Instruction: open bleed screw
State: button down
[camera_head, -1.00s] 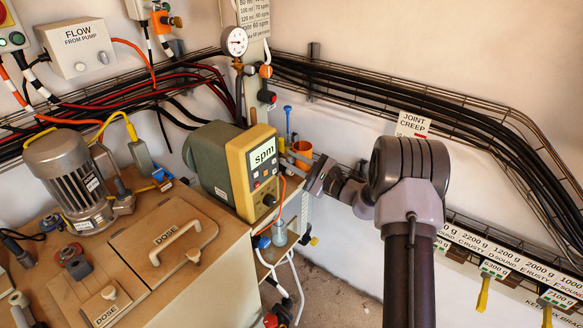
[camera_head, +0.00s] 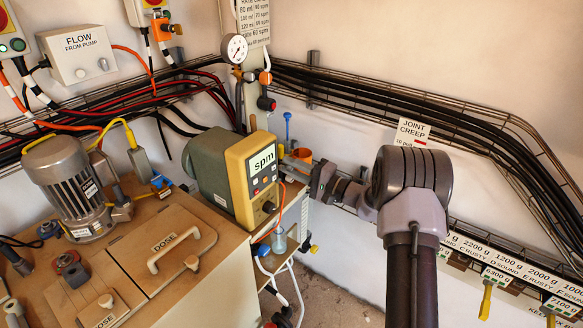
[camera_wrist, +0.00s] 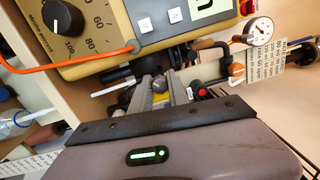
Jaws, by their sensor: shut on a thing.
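The dosing pump (camera_head: 262,172) has a yellow face with an "spm" display and a green body, and stands on the bench edge. In the wrist view its yellow face (camera_wrist: 112,15) with a black dial fills the top. My gripper (camera_head: 318,180) is just right of the pump, seen from behind, and hides what it holds in the head view. In the wrist view my gripper (camera_wrist: 160,88) has its fingers closed around a small grey knob (camera_wrist: 159,86) below the pump face, which appears to be the bleed screw. Its lower part is hidden.
An orange cup (camera_head: 302,155) stands behind my gripper. A pressure gauge (camera_head: 235,48) and valve pipework rise behind the pump. An orange cable (camera_wrist: 60,62) crosses close to the fingers. The wooden bench (camera_head: 200,285) is left; open floor lies below the arm.

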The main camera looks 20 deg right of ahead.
jog(key=shift+r+n, duration=0.1)
jog(key=shift+n, duration=0.3)
jog(key=c, duration=1.3)
grip_release()
jog(key=shift+d, duration=0.1)
jog(key=p+v, duration=0.4)
jog(key=v, duration=1.3)
jog(key=shift+s+d, duration=0.1)
